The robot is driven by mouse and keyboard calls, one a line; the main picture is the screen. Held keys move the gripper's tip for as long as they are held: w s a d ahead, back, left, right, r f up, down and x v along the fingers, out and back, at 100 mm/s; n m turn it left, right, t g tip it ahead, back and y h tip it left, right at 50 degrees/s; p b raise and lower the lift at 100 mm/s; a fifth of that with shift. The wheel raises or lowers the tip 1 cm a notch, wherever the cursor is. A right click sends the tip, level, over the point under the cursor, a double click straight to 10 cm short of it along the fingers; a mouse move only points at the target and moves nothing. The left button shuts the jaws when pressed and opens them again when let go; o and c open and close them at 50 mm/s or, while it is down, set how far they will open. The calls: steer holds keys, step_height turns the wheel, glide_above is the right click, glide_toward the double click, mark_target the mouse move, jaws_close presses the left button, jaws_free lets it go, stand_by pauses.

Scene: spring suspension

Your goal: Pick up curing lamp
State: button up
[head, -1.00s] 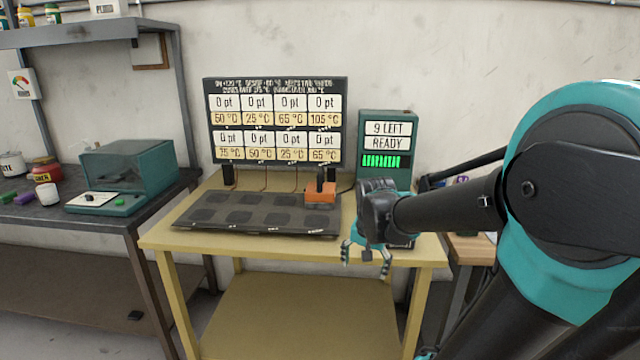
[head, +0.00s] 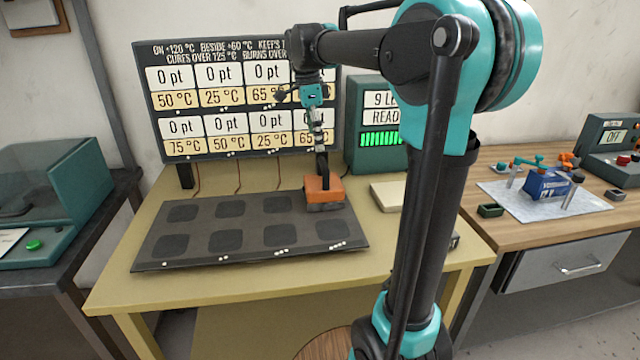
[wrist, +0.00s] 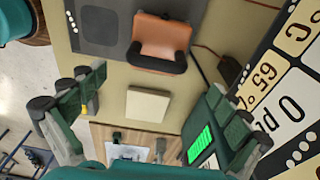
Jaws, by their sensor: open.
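The curing lamp (head: 323,191) is an orange block with an upright black handle. It stands at the back right of a dark mat (head: 160,246) with several darker square pads. My gripper (head: 318,140) is open and empty, above the lamp's handle in the head view; the gap between them is hard to judge. In the wrist view the lamp (wrist: 160,38) lies beyond my spread fingers (wrist: 155,88), toward the top of the picture, and nothing is between the fingers.
A sign board (head: 236,97) stands behind the mat. A green box (head: 368,120) with a lit bar and a pale flat block (head: 386,196) are right of the lamp. The yellow table's front (head: 200,285) is clear. A wooden bench (head: 500,225) adjoins at right.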

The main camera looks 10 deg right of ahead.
steer(key=f, duration=0.5)
steer(key=d+f, duration=0.1)
steer(key=f, duration=0.4)
steer(key=d+f, duration=0.1)
steer(key=f, duration=0.4)
steer(key=shift+s+f, duration=0.1)
steer(key=shift+f, duration=0.05)
steer(key=c, duration=1.5)
